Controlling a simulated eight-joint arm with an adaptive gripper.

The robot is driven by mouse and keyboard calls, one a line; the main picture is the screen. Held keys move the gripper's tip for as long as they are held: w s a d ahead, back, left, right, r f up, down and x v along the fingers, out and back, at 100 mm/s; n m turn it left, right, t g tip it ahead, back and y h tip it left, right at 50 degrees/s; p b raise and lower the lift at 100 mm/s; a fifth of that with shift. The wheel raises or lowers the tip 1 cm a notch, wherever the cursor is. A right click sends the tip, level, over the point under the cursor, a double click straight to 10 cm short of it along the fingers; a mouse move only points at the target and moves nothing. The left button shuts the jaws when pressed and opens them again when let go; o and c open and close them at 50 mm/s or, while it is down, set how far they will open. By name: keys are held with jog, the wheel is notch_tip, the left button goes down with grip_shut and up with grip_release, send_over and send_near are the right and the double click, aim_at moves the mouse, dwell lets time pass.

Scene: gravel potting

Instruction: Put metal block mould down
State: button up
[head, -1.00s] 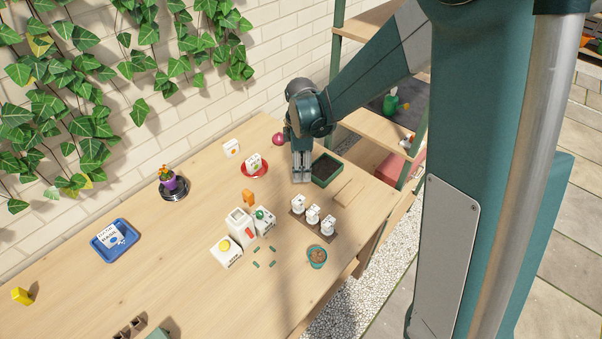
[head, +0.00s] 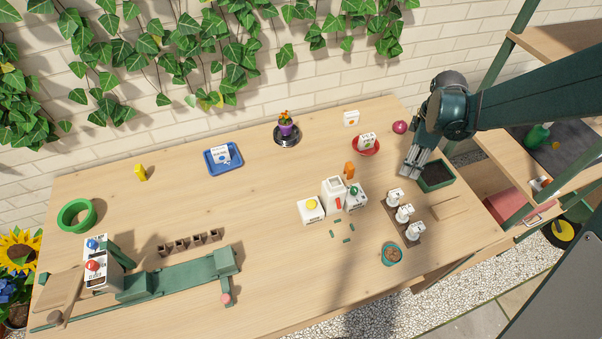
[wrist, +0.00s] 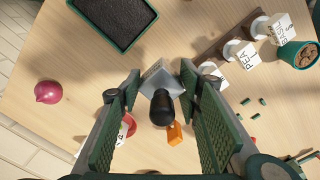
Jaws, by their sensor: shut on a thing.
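The metal block mould (wrist: 157,76) shows in the wrist view as a grey block with a black rounded handle (wrist: 165,108). My gripper (wrist: 162,84) has its green-padded fingers on both sides and is shut on it. In the head view my gripper (head: 411,170) points down at the right of the table, just left of the dark soil tray (head: 436,187). I cannot tell the mould apart from the fingers there, or whether its underside touches the table.
A red saucer (head: 366,149) and an orange object (head: 349,169) are to the left. A pink-red onion-like ball (head: 400,127) lies behind. Bare wood (head: 280,185) is clear further left.

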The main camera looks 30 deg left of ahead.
jog(key=shift+a, duration=0.1)
jog(key=s+a, duration=0.3)
jog(key=a, duration=1)
jog(key=p, duration=0.1)
send_over(260, 191)
jog(key=shift+r, duration=0.15)
jog(key=shift+f+b, duration=0.35)
jog(key=shift+f, duration=2.8)
jog(key=shift+f, duration=0.1)
jog(key=shift+f, duration=1.75)
